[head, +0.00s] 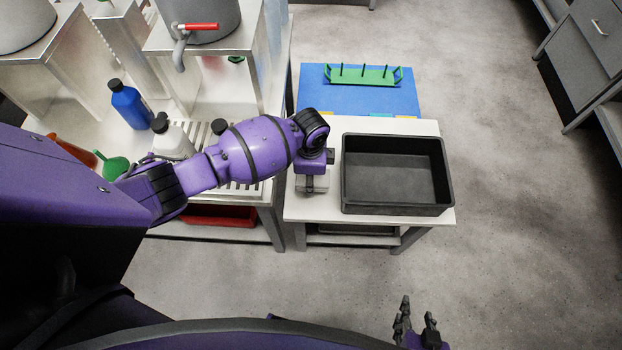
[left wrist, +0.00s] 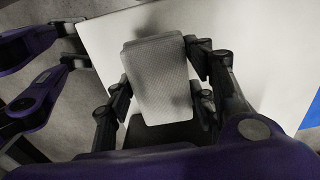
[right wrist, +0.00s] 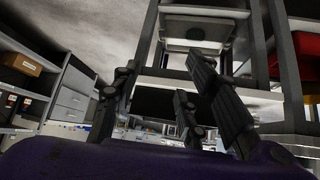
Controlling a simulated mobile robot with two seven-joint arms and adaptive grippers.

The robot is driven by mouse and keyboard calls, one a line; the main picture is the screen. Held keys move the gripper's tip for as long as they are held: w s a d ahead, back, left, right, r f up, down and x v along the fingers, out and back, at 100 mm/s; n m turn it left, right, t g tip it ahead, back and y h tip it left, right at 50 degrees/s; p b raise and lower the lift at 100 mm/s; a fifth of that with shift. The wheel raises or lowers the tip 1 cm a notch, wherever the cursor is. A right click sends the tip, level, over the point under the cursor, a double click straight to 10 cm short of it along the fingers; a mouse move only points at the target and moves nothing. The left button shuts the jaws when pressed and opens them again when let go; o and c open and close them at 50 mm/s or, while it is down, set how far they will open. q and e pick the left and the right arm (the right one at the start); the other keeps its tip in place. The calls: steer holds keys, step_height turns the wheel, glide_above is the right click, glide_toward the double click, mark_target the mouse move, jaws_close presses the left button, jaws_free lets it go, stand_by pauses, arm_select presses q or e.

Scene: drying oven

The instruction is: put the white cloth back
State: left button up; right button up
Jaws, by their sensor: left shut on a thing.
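The white cloth (left wrist: 158,75) is a pale, folded, block-like pad between the fingers of my left gripper (head: 314,172). The left gripper is shut on it, over the left part of the white table top. In the head view the gripper hides most of the cloth, and only a pale edge (head: 312,184) shows. I cannot tell whether the cloth touches the table. My right gripper (head: 416,322) is low at the bottom of the head view, in front of the table. Its fingers stand apart and empty in the right wrist view (right wrist: 165,95).
A black tray (head: 447,190) stands on the white table (head: 300,212), just right of the left gripper. A blue mat (head: 310,95) with a green rack (head: 362,76) lies behind. A bench at left holds a blue bottle (head: 130,105) and a white bottle (head: 172,140). Floor at right is clear.

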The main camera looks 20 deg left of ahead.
arm_select(q)
steer(key=shift+w+f, duration=0.2)
step_height(320, 180, down, 3)
steer(key=shift+a+f+b, duration=0.1)
steer(key=shift+f+b, duration=0.05)
steer(key=shift+b, duration=0.25)
steer(key=shift+w, duration=0.15)
steer(key=shift+f, duration=0.1)
steer(key=o, duration=1.1)
